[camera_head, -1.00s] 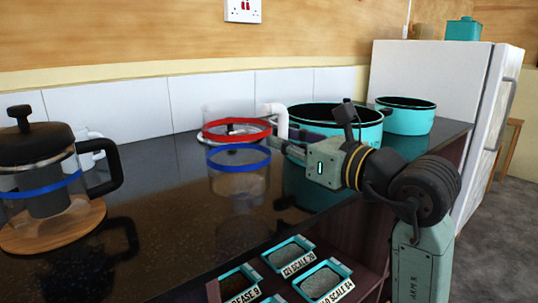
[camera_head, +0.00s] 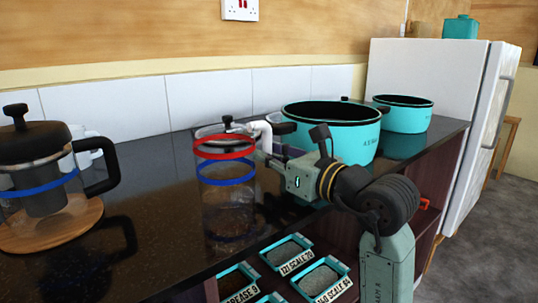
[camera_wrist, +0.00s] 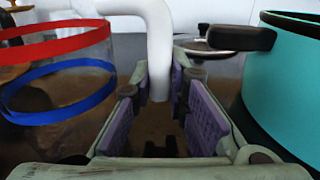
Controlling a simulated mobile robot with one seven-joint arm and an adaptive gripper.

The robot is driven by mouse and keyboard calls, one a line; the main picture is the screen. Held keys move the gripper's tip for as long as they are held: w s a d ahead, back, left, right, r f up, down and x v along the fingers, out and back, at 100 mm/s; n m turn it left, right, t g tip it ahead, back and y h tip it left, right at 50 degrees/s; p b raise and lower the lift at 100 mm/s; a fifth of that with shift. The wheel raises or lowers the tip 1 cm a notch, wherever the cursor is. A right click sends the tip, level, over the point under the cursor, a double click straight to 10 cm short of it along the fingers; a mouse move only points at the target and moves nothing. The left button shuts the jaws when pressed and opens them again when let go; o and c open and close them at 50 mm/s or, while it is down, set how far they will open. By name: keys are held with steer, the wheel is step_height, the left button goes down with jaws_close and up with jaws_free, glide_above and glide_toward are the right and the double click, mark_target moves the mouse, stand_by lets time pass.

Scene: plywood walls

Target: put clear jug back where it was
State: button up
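The clear jug (camera_head: 226,190) is see-through, with a red band, a blue band and a white handle (camera_head: 262,133). It is upright at the middle of the dark counter, towards the front. My gripper (camera_head: 268,156) is at its right side, by the handle. In the wrist view the jug (camera_wrist: 60,75) is at left, and its handle (camera_wrist: 159,60) comes down between my purple-padded fingers (camera_wrist: 160,88). The fingers are spread, with small gaps beside the handle. The handle's lower end is partly hidden.
A large teal pot (camera_head: 358,145) stands close right of my gripper, a smaller teal pot (camera_head: 405,118) behind it. A pot lid (camera_head: 222,130) lies behind the jug. A French press (camera_head: 40,165) on a wooden board is at left. Labelled trays (camera_head: 320,280) sit below the counter's front edge.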

steer(key=o, duration=0.5)
steer(key=shift+c, duration=0.2)
steer(key=shift+r, duration=0.25)
steer(key=b+v, duration=0.1)
steer(key=v, duration=1.1)
